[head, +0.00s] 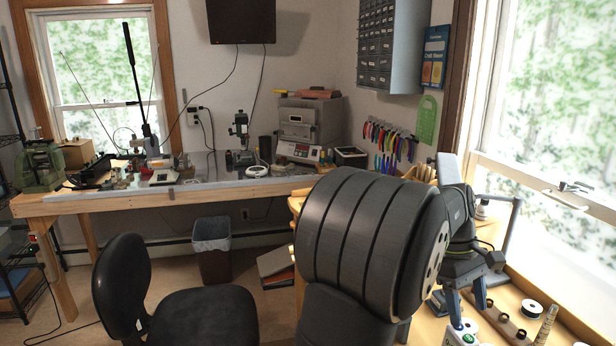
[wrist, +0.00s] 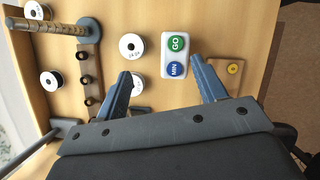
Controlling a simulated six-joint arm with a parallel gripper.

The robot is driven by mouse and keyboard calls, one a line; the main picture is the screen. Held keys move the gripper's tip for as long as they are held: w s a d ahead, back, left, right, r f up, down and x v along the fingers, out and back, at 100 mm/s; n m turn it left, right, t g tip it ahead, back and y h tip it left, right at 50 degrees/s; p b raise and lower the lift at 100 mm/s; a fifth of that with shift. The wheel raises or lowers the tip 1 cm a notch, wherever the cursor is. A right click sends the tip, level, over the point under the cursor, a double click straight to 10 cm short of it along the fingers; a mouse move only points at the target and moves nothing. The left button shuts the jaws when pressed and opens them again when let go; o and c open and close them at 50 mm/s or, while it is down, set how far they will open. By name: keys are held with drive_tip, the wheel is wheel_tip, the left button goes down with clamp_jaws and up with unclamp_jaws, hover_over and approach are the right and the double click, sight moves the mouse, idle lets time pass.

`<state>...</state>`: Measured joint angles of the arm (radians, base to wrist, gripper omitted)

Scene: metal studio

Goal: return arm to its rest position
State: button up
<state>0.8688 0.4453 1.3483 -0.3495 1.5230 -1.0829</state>
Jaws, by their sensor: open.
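My gripper (head: 467,312) is at the lower right in the head view, pointing down over the wooden bench by the window. In the wrist view its two blue fingers (wrist: 162,68) are spread wide with nothing held between them. Beyond the fingertips lies a white plate (wrist: 174,56) with a green GO button and a blue button; part of it shows under the gripper in the head view (head: 462,334). My dark arm covers much of the bench in the head view.
A wooden strip with black pegs (wrist: 90,58), a ringed rod (wrist: 50,28) and a white spool (wrist: 132,46) lie left of the plate. A black chair (head: 205,318) stands left of my arm.

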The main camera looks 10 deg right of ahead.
drive_tip(key=w+a+n+t+h, duration=0.1)
drive_tip(key=w+a+n, duration=0.5)
drive_tip(key=w+a, duration=0.5)
drive_tip(key=shift+w+h, duration=0.4)
drive_tip(key=shift+w, duration=0.5)
